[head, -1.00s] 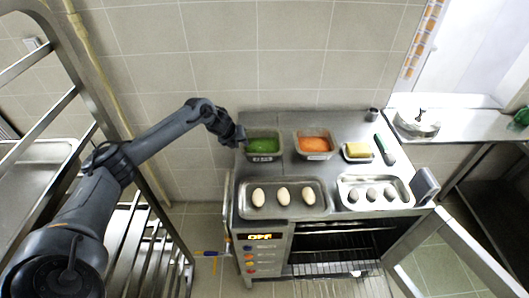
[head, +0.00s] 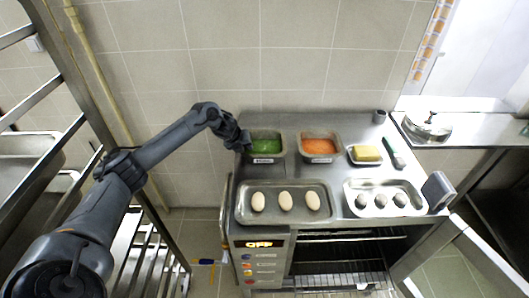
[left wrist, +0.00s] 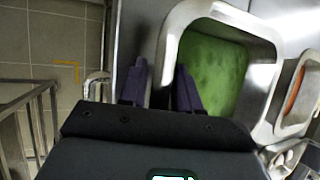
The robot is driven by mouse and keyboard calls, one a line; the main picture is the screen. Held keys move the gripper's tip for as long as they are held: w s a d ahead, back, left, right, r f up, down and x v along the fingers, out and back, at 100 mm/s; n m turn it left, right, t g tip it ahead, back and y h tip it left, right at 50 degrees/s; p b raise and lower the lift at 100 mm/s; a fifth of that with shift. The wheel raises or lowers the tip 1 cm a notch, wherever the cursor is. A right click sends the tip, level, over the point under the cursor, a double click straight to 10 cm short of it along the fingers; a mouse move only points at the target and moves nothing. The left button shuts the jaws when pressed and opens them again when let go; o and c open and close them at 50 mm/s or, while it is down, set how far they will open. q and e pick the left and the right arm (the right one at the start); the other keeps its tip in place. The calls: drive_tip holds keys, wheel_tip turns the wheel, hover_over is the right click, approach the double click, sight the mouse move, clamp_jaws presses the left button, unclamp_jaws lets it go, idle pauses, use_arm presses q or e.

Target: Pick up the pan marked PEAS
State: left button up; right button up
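A steel pan with green contents (head: 265,147) stands at the back left of the steel oven top; the label on its front is too small to read. In the left wrist view the same pan (left wrist: 262,28) fills the upper right. My left gripper (head: 242,142) is at the pan's left edge. In the left wrist view its two fingers (left wrist: 161,88) are apart, one outside the pan's left wall and one over the inside, with the rim between them. I cannot tell whether either finger touches the rim. My right gripper is not in view.
To the right stand a pan with orange contents (head: 319,146) and a small dish with a yellow block (head: 366,154). In front are a tray with three eggs (head: 324,222) and a tray with grey balls (head: 352,188). A metal rack (head: 92,165) stands at the left. The oven door (head: 462,262) hangs open.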

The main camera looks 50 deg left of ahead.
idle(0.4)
use_arm(q)
drive_tip(key=shift+s, duration=0.1)
drive_tip(key=shift+c, duration=0.6)
clamp_jaws()
